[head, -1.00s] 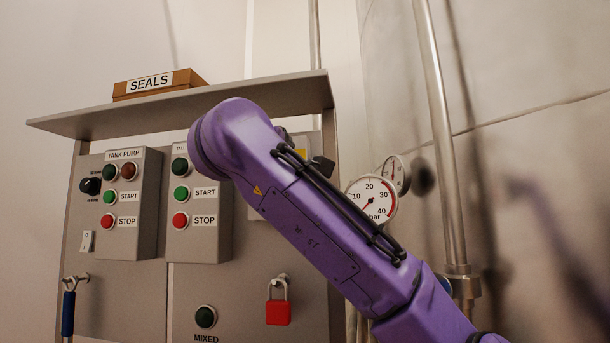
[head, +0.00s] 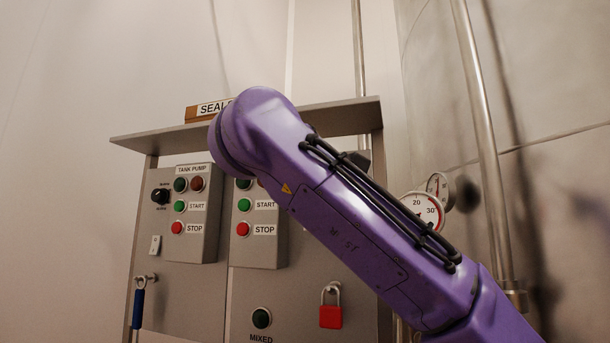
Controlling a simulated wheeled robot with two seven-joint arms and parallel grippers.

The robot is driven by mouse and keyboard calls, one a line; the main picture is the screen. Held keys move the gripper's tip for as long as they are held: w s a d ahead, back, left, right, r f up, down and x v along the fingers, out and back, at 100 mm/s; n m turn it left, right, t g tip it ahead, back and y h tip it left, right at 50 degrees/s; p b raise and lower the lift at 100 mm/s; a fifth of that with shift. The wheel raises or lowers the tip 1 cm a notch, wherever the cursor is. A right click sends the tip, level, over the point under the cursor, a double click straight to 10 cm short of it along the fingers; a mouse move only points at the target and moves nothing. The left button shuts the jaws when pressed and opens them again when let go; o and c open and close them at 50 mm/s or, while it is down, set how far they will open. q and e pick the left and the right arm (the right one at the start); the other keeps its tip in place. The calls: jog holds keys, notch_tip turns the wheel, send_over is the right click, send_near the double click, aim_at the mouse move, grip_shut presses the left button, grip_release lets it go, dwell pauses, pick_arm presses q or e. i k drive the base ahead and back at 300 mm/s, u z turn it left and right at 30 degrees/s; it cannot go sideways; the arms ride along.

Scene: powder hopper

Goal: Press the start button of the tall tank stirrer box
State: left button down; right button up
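The right-hand grey button box (head: 262,250) on the panel has a green START button (head: 244,204) above a red STOP button (head: 243,229). Its top label is hidden behind my purple arm (head: 350,215), which comes in from the lower right; in the earlier view the label began with "TALL". A dark green lamp at its top is partly covered. The START button is in clear view, just below the arm's rounded end. Neither of my grippers shows.
The TANK PUMP box (head: 207,245) with similar buttons stands to the left. A shelf (head: 150,146) with a SEALS box (head: 205,110) juts out above. Below are a MIXED lamp (head: 261,318) and a red padlock (head: 330,317). Gauges (head: 422,210) and a pipe (head: 480,130) are at right.

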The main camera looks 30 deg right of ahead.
aim_at(244, 205)
jog(key=k, duration=1)
